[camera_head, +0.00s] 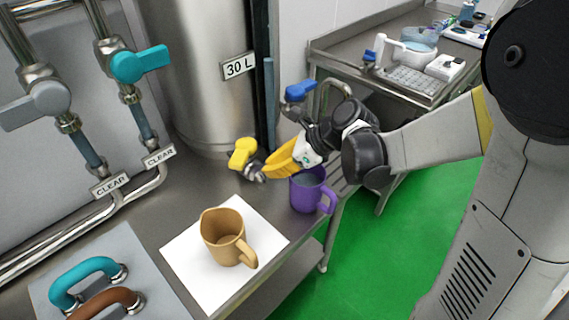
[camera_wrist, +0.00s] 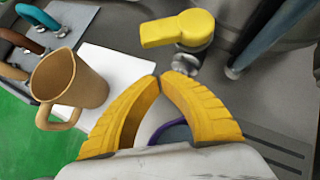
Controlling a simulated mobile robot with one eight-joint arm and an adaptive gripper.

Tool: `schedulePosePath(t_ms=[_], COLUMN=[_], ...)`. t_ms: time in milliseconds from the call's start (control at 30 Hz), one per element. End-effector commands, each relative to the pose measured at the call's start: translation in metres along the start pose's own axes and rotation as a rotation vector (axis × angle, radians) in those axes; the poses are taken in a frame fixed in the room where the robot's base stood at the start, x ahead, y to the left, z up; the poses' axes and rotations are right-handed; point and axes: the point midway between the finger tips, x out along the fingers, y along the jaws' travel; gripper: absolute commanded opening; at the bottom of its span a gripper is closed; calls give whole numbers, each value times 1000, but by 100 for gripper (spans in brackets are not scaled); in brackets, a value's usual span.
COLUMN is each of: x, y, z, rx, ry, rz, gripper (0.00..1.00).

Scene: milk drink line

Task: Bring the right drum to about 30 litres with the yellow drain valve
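The right drum (camera_head: 190,60) is a tall steel cylinder with a "30 L" label (camera_head: 238,66). A blue-grey vertical tube (camera_head: 270,100) stands beside it; I cannot read a level. The yellow drain valve (camera_head: 242,150) is low at the drum's front; its handle also shows in the wrist view (camera_wrist: 180,28), ahead of my fingers and apart from them. My gripper (camera_head: 270,174) has yellow fingers whose tips meet or nearly meet in the wrist view (camera_wrist: 161,77). It holds nothing visible. A purple mug (camera_head: 304,196) stands under it, partly hidden in the wrist view.
A tan mug (camera_head: 222,238) stands on a white sheet (camera_head: 185,262). Teal (camera_head: 140,64) and grey (camera_head: 35,105) valves sit on pipes marked "CLEAR". A blue valve (camera_head: 300,91) is behind my gripper. Teal and brown handles (camera_head: 100,305) are front left. Green floor lies right.

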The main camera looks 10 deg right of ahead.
Motion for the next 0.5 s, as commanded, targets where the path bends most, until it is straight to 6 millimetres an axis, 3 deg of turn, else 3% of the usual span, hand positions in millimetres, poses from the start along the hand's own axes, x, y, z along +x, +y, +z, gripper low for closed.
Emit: schedulePosePath(t_ms=[33,200,500], x=[13,27,35], y=[0,0,0], z=[-2,18,29], rx=[-1,-2,0], ry=[0,-1,0], rz=[2,1,-1], gripper=[0,0,0])
